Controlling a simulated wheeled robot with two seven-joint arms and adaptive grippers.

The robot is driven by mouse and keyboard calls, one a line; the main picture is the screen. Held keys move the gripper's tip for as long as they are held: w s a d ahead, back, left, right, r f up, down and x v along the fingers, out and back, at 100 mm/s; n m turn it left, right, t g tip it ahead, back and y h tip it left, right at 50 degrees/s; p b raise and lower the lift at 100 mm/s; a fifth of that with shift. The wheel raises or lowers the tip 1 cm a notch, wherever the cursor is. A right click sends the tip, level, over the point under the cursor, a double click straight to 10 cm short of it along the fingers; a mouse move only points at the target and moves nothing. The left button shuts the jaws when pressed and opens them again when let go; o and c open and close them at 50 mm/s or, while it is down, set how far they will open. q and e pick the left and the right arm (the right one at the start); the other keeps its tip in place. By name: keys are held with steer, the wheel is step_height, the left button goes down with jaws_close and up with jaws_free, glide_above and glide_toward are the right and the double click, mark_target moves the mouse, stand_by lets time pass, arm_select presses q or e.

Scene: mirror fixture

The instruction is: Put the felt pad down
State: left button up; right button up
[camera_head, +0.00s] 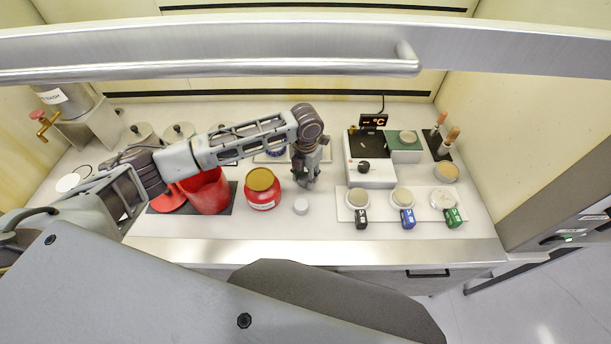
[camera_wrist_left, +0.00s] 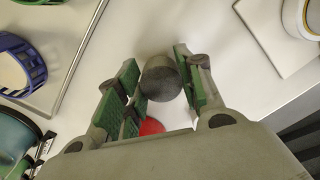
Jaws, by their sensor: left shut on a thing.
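My left gripper (camera_head: 306,182) points down over the white bench, just right of the red jar with a tan lid (camera_head: 262,188). In the left wrist view its two green-padded fingers are closed around a dark grey rounded piece, which I take to be the felt pad (camera_wrist_left: 161,79). A small red patch (camera_wrist_left: 152,127) shows below the piece; I cannot tell what it belongs to. In the head view the pad is hard to make out at the fingertips. Its height above the bench is unclear. My right gripper is not in view.
A red container (camera_head: 206,190) is left. To the right are a white tray (camera_head: 380,213) with several round dishes and a hotplate-like box (camera_head: 371,171). A metal bar crosses the top.

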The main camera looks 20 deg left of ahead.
mark_target(306, 176)
arm_select(q)
steer(key=shift+f, duration=0.45)
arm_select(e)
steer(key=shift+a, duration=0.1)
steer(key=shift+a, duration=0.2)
arm_select(q)
steer(key=o, duration=1)
steer(key=shift+f, duration=0.1)
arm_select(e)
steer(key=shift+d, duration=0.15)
arm_select(q)
step_height(306, 176, up, 2)
steer(key=shift+r+b, duration=0.9)
steer(key=shift+r, duration=4.25)
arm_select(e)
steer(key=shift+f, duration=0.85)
